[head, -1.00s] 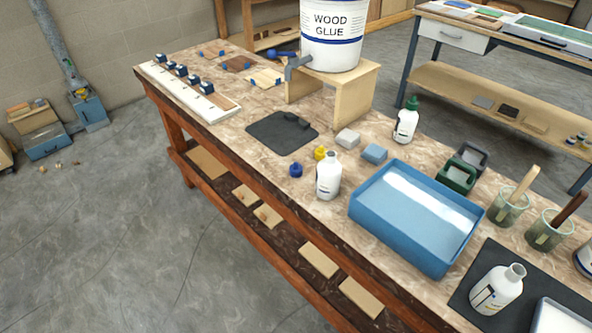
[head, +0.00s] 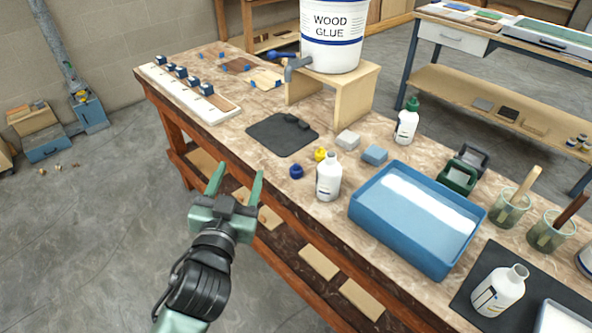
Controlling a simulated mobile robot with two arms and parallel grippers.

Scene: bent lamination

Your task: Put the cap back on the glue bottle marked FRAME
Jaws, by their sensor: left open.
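A white bottle without a cap (head: 328,179) stands upright near the bench's front edge. A second uncapped white bottle (head: 498,292) stands on the dark mat at lower right. A third white bottle (head: 406,126) wears a green cap, farther back. Their label words are too small to read, so I cannot tell which is marked FRAME. A blue cap (head: 296,172) and a yellow cap (head: 320,154) lie loose beside the first bottle. My left gripper (head: 240,172) is open and empty, in front of the bench edge, left of the caps. My right gripper is not in view.
A blue tray (head: 399,235) stands right of the first bottle. A wood glue bucket (head: 331,36) sits on a wooden stand (head: 357,95).

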